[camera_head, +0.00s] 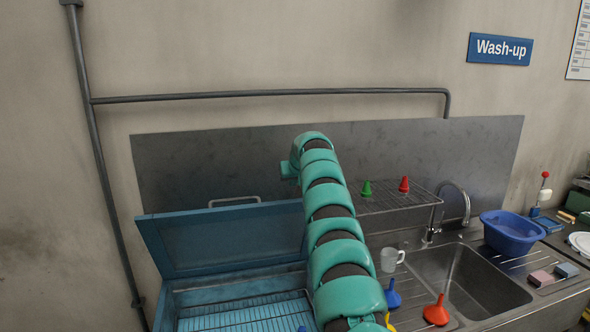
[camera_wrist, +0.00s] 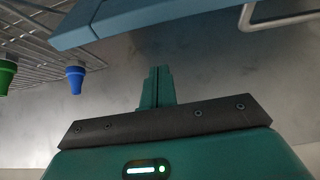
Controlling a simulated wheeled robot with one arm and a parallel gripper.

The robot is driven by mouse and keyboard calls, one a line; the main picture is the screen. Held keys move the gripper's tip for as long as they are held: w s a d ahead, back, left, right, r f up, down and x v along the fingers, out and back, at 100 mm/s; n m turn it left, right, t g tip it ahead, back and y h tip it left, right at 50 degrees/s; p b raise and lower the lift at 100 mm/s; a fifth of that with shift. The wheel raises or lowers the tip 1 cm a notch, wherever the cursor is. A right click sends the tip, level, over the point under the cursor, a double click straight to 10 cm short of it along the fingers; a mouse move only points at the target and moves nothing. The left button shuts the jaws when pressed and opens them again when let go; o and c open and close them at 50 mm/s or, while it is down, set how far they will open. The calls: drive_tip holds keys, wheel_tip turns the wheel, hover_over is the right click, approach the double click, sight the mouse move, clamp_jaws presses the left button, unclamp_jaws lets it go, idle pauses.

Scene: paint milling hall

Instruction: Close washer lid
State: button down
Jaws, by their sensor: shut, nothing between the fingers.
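The washer (camera_head: 245,317) is a blue box at the lower left of the head view, with a wire rack inside. Its blue lid (camera_head: 220,240) stands raised, tilted up at the back, with a pale bar handle (camera_head: 234,200) on its top edge. The lid edge (camera_wrist: 130,22) and handle (camera_wrist: 275,18) also cross the top of the wrist view. My gripper (camera_wrist: 157,75) is shut and empty, with its fingertips apart from the lid in that picture. In the head view, my arm passes in front of the lid's right end, and the fingers cannot be clearly made out.
A wire shelf (camera_head: 385,204) holds a green funnel (camera_head: 366,188) and a red funnel (camera_head: 404,184) right of my arm. A mug (camera_head: 391,260), more funnels, a sink (camera_head: 468,280) and a blue basin (camera_head: 512,231) stand further right. A metal splashback (camera_head: 460,150) is close behind.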

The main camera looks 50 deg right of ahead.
drive_tip(key=f, duration=0.1)
drive_tip(key=f+b, duration=0.2)
drive_tip(key=shift+s+a, duration=0.15)
drive_tip(key=shift+s, duration=0.1)
drive_tip(key=shift+s+a+r, duration=0.1)
drive_tip(key=shift+r, duration=0.05)
drive_tip(key=shift+s+a+f+b, duration=0.3)
drive_tip(key=shift+s+a+b, duration=0.1)
drive_tip(key=shift+s, duration=0.2)
idle(0.4)
drive_tip(key=shift+f, duration=0.1)
idle(0.4)
